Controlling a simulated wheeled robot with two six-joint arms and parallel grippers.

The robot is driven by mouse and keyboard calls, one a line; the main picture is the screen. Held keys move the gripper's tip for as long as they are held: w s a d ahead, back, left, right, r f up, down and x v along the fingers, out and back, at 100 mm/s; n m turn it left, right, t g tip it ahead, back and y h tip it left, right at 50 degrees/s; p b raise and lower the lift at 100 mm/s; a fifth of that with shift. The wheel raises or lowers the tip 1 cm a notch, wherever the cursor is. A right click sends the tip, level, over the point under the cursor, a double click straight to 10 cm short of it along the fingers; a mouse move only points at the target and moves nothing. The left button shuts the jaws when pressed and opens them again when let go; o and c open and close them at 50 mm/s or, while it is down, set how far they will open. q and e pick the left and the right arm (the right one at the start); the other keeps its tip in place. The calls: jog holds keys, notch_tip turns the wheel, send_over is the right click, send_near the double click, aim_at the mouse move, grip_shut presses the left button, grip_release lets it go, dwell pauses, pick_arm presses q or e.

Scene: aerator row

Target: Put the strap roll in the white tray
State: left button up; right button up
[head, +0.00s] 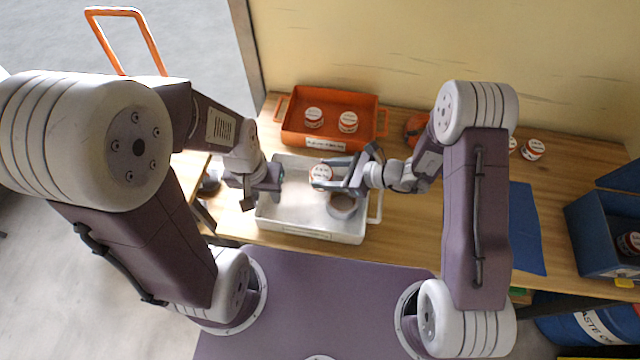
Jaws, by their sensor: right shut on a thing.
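The white tray (310,233) lies at the front of the wooden table, in front of my body. The strap roll (343,208) is a grey ring inside the tray's outline, near its right end. My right gripper (345,190) reaches in from the right and is shut on the strap roll; its fingers partly cover the roll. I cannot tell whether the roll touches the tray floor. My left gripper (262,188) is open and empty, over the tray's left end.
A red-and-white can (320,173) shows beside the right gripper, partly hidden. An orange tray (325,141) with two similar cans stands behind. More cans (532,149) stand at right. A blue mat (526,228) and a blue bin (600,245) are further right.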

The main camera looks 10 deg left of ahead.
jog(key=shift+s+a+f, duration=0.45)
jog(key=shift+a+f, duration=0.05)
jog(key=shift+a, duration=0.25)
notch_tip(320, 180, down, 4)
jog(key=shift+d+r+p, duration=0.1)
jog(key=shift+r+p, duration=0.05)
jog(key=shift+p, duration=0.25)
jog(key=shift+w+f, duration=0.1)
jog(key=shift+f, duration=0.2)
jog(key=o, duration=1.1)
jog(key=shift+b, duration=0.3)
jog(key=o, duration=0.5)
jog(key=shift+c, duration=0.2)
